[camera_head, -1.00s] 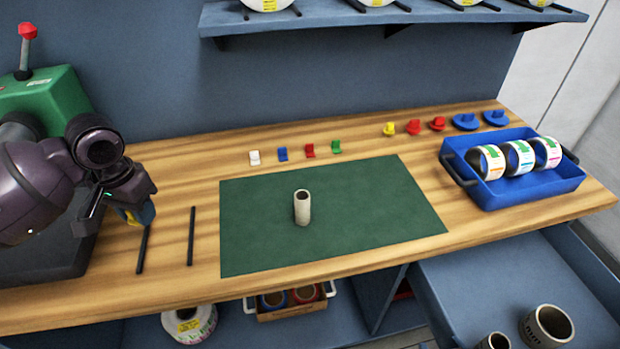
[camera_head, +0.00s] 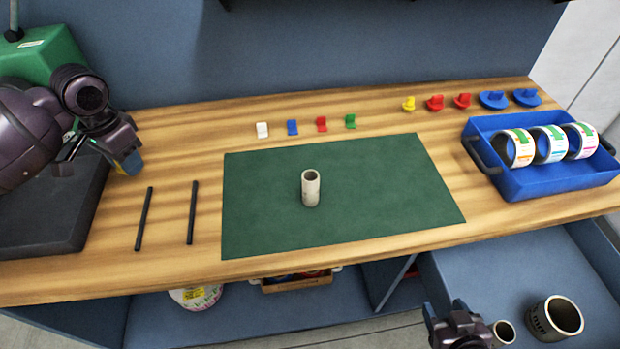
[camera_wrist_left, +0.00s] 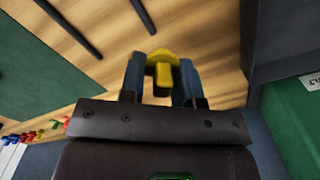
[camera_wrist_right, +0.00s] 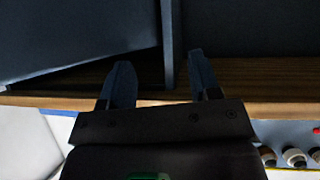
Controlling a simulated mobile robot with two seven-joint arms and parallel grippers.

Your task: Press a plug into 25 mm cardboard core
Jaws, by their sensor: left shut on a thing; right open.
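A cardboard core (camera_head: 311,188) stands upright on the green mat (camera_head: 400,220), open end up. My left gripper (camera_head: 130,165) is at the left of the bench, above the wood. In the left wrist view my left gripper (camera_wrist_left: 161,85) is shut on a yellow plug (camera_wrist_left: 163,68), held between its two fingers. My right gripper (camera_head: 448,308) is low at the front, below the bench edge and beside the open drawer. It is open and empty in the right wrist view (camera_wrist_right: 158,85). Several more plugs, including a yellow one (camera_head: 408,104), stand along the back of the bench.
Small white, blue, red and green pieces (camera_head: 321,124) stand behind the mat. Two black rods (camera_head: 192,213) lie left of it. A blue tray (camera_head: 555,182) with label rolls is at the right. Larger cores (camera_head: 553,318) stand in the drawer. A green machine (camera_head: 40,65) is at the left.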

